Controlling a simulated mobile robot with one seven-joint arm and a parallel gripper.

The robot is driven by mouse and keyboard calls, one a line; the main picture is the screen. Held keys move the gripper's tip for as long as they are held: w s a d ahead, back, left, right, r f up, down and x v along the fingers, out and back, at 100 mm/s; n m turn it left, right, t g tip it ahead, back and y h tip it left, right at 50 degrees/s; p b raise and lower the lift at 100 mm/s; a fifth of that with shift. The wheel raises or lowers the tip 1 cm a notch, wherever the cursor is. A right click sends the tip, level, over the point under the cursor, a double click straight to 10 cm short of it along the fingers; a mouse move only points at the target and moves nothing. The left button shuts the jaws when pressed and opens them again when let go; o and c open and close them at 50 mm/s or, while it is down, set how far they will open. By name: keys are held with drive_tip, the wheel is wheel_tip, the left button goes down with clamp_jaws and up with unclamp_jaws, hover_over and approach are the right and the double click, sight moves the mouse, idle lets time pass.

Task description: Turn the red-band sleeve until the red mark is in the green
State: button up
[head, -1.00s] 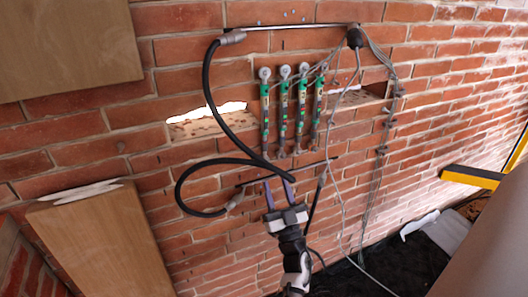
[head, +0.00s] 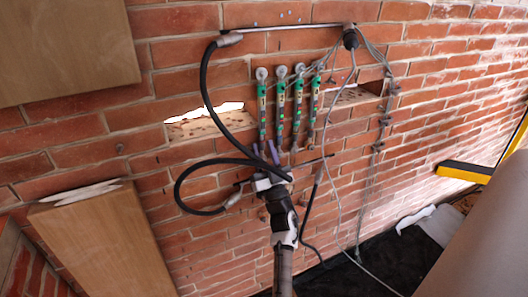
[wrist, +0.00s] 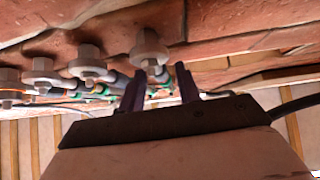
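Several upright rods with green sleeves and small coloured marks hang side by side on the brick wall; the leftmost (head: 262,112) and rightmost (head: 314,102) show in the head view. I cannot tell which carries the red band there, nor read any mark against the green. My gripper (head: 265,151) is at the lower end of the leftmost rod, fingers apart. In the wrist view my open gripper (wrist: 161,84) has a grey bolt-like fitting (wrist: 149,50) just beyond its fingertips; contact is unclear.
A black hose (head: 208,95) loops left of the rods and crosses near my gripper. Grey cables (head: 357,150) hang on the right. A metal bar (head: 290,26) runs above. Wooden panels (head: 105,240) stand at left. A yellow-black bar (head: 464,171) is far right.

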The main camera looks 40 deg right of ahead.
clamp_jaws()
drive_tip(key=h+b, duration=0.1)
drive_tip(key=m+g+h+b, duration=0.1)
drive_tip(key=h, duration=0.1)
drive_tip(key=m+h+b, duration=0.1)
drive_tip(key=shift+w+a+f+g, duration=0.1)
drive_tip(key=shift+a+f+g, duration=0.15)
drive_tip(key=shift+g, duration=0.15)
drive_tip(key=h, duration=0.1)
drive_tip(key=m+g+h+b, duration=0.1)
drive_tip(key=shift+r+h, duration=0.2)
drive_tip(key=shift+h, duration=0.1)
drive_tip(key=shift+r, duration=0.1)
drive_tip(key=shift+o, duration=1.1)
unclamp_jaws()
drive_tip(key=b+v, duration=0.2)
drive_tip(key=v, duration=1.1)
drive_tip(key=shift+s+f, duration=0.25)
drive_tip(key=shift+s, duration=0.05)
